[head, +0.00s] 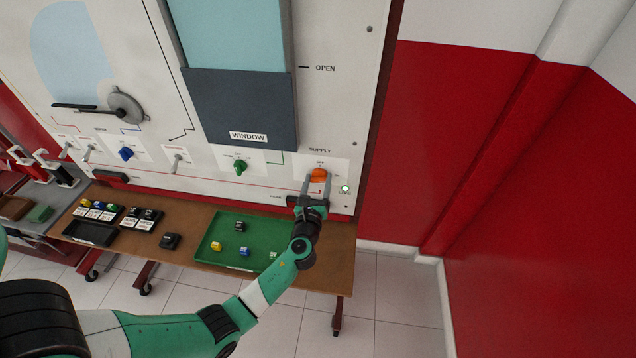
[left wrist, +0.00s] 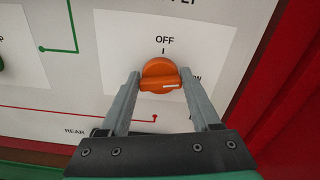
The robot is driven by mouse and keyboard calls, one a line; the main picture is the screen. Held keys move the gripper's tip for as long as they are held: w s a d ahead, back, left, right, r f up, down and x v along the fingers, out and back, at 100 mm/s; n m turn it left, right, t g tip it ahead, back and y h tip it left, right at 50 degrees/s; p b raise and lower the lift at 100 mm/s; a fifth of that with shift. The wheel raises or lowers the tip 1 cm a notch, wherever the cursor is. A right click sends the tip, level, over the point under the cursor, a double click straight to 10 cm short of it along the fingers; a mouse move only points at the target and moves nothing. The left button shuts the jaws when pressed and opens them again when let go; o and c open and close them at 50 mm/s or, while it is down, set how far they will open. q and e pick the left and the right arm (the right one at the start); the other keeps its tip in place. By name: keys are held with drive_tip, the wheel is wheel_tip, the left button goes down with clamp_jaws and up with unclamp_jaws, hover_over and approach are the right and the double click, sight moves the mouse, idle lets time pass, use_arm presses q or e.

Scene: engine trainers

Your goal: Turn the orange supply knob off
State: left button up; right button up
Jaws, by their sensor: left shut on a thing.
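The orange supply knob (head: 318,175) is on the lower right of the white panel, under the SUPPLY label. In the left wrist view the knob (left wrist: 160,76) shows an OFF mark above it, and its white pointer line points right, toward a partly hidden label ending in W. My left gripper (head: 316,181) is at the knob, with its two fingers on either side of it; the fingers (left wrist: 160,82) also show in the left wrist view, shut on the knob. My right gripper is not in view.
A green knob (head: 240,167) and a blue knob (head: 126,153) sit farther left on the panel. Below stands a brown table with a green tray (head: 215,255) holding small coloured parts. A red wall (head: 480,150) rises to the right.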

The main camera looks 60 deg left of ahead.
use_arm(q)
drive_tip(key=n+b, duration=0.2)
drive_tip(key=n, duration=0.2)
drive_tip(key=shift+f, duration=0.15)
drive_tip(key=n+b, duration=0.1)
drive_tip(key=n, duration=0.3)
drive_tip(key=shift+s+b, duration=0.1)
drive_tip(key=shift+b, duration=0.2)
drive_tip(key=n+b, duration=0.2)
drive_tip(key=n, duration=0.2)
drive_tip(key=shift+a+f, duration=0.1)
drive_tip(key=shift+f, duration=0.05)
drive_tip(key=shift+n+b, duration=0.9)
drive_tip(key=shift+n, duration=0.8)
drive_tip(key=o, duration=1.4)
drive_tip(key=shift+s, duration=0.1)
